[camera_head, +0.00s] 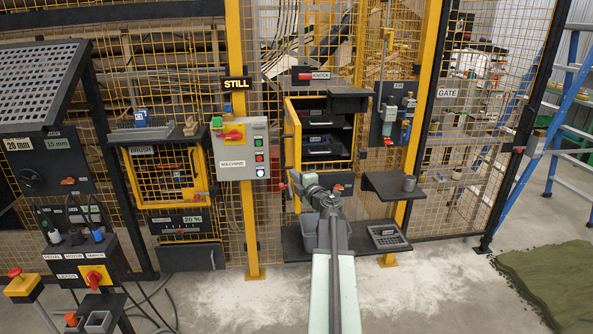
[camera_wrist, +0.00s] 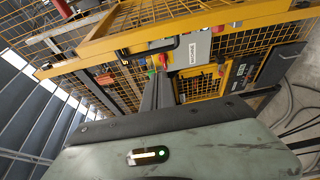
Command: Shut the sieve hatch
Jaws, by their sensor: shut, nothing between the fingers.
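The sieve hatch is most likely the yellow-framed mesh door (camera_head: 288,132) on the left of the middle cabinet; I cannot read a label naming it. It stands swung out, and the cabinet's dark shelves (camera_head: 322,140) show beside it. In the wrist view a yellow frame (camera_wrist: 100,48) with a black handle (camera_wrist: 150,50) crosses close by; it looks like this door. My gripper (camera_head: 294,177) is shut and empty near the door's lower part; its grey fingers (camera_wrist: 160,78) also show in the wrist view. Whether it touches the door I cannot tell.
A grey machine box (camera_head: 241,148) hangs on the yellow post left of the door. The brush hatch (camera_head: 165,175) is further left. A dark side shelf (camera_head: 388,187) carries a grey cup on the right. A grey bin (camera_head: 312,232) stands below my gripper. Green turf (camera_head: 555,280) lies right.

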